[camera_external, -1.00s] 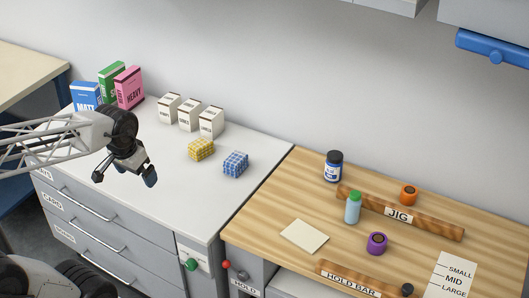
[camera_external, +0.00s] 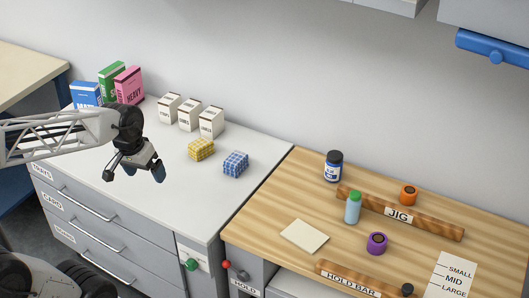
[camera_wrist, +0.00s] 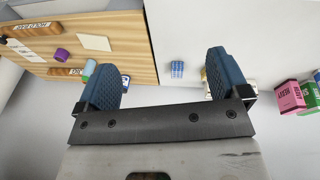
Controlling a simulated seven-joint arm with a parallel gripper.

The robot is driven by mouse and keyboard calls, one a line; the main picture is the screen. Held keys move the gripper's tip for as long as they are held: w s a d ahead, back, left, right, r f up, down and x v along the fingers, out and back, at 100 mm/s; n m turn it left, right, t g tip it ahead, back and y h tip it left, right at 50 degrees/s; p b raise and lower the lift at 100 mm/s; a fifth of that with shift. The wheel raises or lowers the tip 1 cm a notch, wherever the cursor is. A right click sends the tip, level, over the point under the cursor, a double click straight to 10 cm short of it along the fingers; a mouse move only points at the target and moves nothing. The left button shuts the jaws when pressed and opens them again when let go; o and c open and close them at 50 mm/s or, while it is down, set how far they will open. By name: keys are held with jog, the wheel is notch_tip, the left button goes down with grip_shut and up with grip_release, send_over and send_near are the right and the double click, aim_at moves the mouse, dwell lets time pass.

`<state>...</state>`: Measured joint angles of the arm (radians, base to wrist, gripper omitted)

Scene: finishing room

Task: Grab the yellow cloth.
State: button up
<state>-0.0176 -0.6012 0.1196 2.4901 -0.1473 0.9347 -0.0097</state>
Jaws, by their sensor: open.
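The yellow cloth (camera_external: 201,150) is a small folded block with a white check pattern on the white counter. A similar blue checked cloth (camera_external: 236,164) lies just to its right. My gripper (camera_external: 134,172) is open and empty, left of the yellow cloth and apart from it. In the wrist view the two blue finger pads of my gripper (camera_wrist: 162,75) are wide apart. The blue cloth (camera_wrist: 177,68) shows between them there, while the yellow cloth is not clearly visible, probably behind the right finger.
Several small white boxes (camera_external: 189,115) stand behind the cloths. Blue, green and pink boxes (camera_external: 129,88) stand at the back left. The wooden bench (camera_external: 275,200) on the right holds bottles, rolls and bars. The white counter (camera_external: 180,195) in front of the cloths is clear.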

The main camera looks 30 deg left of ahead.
jog(key=w+d+f+n+h, duration=0.1)
jog(key=w+f+n+h, duration=0.1)
jog(key=w+n+h, duration=0.3)
jog(key=w+d+f+n, duration=0.1)
jog(key=w+f+n, duration=0.1)
jog(key=w, duration=0.5)
jog(key=n+t+h, duration=0.1)
jog(key=n+t, duration=0.7)
jog(key=n, duration=0.9)
send_over(190, 149)
jog(key=s+d, duration=0.8)
notch_tip(190, 149, down, 13)
jog(key=w+a+f+n+t+y, duration=0.1)
jog(key=a+f+n, duration=0.1)
jog(key=a+f, duration=0.1)
jog(key=w+a+f+n+t+y, duration=0.1)
jog(key=a+f+n, duration=0.2)
jog(key=w+a+f+n+y, duration=0.1)
jog(key=a+f+n, duration=0.1)
jog(key=a+f, duration=0.1)
jog(key=shift+w+a+f+n+t+y, duration=0.3)
jog(key=shift+w+a+n+t+y, duration=0.05)
jog(key=shift+a+n+t+y, duration=0.05)
jog(key=shift+x, duration=1.3)
jog(key=shift+w+d, duration=0.1)
jog(key=shift+x, duration=2.5)
